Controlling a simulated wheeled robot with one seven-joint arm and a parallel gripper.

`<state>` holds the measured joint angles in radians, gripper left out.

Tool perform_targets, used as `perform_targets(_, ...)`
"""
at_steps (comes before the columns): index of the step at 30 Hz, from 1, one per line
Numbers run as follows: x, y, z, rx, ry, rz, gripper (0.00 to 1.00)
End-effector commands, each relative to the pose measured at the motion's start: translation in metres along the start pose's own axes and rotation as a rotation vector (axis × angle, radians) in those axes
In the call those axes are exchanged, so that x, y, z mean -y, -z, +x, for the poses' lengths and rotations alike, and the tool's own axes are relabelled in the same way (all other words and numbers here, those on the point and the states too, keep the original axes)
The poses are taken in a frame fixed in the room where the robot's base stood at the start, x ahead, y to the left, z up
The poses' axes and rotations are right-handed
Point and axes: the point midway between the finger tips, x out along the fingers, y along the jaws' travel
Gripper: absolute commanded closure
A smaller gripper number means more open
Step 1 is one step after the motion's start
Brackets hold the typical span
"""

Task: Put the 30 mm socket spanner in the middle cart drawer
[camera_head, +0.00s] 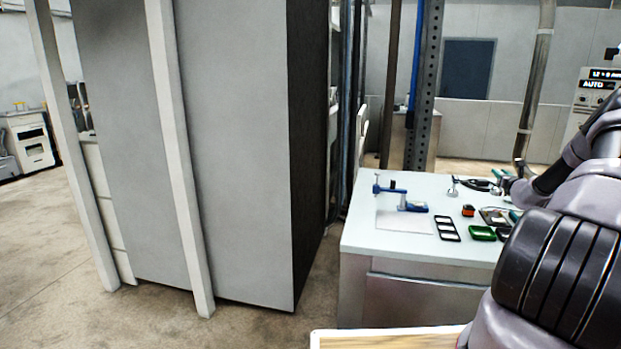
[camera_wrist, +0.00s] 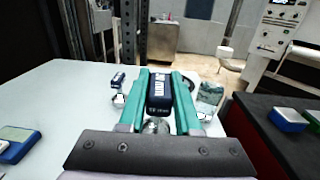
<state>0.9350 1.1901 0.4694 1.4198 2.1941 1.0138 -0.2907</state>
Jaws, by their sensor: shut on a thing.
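In the wrist view, my gripper (camera_wrist: 158,92) has its teal fingers closed on both sides of a dark, labelled handle. This looks like the socket spanner (camera_wrist: 159,95), with a round silver end (camera_wrist: 155,126) close to the palm. The label is too small to read surely. The held tool is above the white worktable (camera_wrist: 60,90). In the head view, my arm reaches over the table's right side; the gripper is small and partly hidden there. I cannot make out for certain which drawers belong to the cart.
The white table (camera_head: 385,250) carries a blue tool (camera_head: 402,198), a black frame (camera_head: 447,229) and a green tray (camera_head: 482,233). A tall grey cabinet (camera_head: 240,140) stands left of it. A wooden edge (camera_head: 385,338) shows at the bottom. Floor at the left is clear.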

Motion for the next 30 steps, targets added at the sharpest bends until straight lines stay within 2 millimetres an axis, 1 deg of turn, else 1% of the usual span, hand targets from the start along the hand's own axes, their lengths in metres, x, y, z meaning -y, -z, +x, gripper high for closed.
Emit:
perform_targets(1,-0.013,0.000,0.000,0.000,-0.013,0.001,1.00)
perform_targets(5,-0.047,0.003,-0.003,0.000,-0.042,0.002,1.00)
perform_targets(8,-0.079,0.007,-0.008,-0.002,-0.067,0.002,1.00)
perform_targets(11,-0.120,0.010,-0.017,-0.002,-0.098,0.003,1.00)
perform_targets(14,-0.174,0.015,-0.034,-0.004,-0.134,0.003,1.00)
perform_targets(15,-0.196,0.017,-0.043,-0.004,-0.147,0.003,1.00)
perform_targets(17,-0.229,0.019,-0.059,-0.005,-0.164,0.004,1.00)
perform_targets(18,-0.250,0.021,-0.070,-0.004,-0.174,0.003,1.00)
perform_targets(20,-0.280,0.024,-0.090,-0.005,-0.186,0.003,1.00)
perform_targets(21,-0.299,0.025,-0.104,-0.006,-0.192,0.003,1.00)
perform_targets(23,-0.325,0.028,-0.128,-0.006,-0.200,0.003,1.00)
perform_targets(24,-0.341,0.029,-0.143,-0.007,-0.203,0.003,1.00)
perform_targets(26,-0.360,0.031,-0.166,-0.007,-0.205,0.003,1.00)
perform_targets(27,-0.371,0.032,-0.181,-0.007,-0.205,0.002,1.00)
perform_targets(30,-0.389,0.033,-0.211,-0.005,-0.203,0.001,1.00)
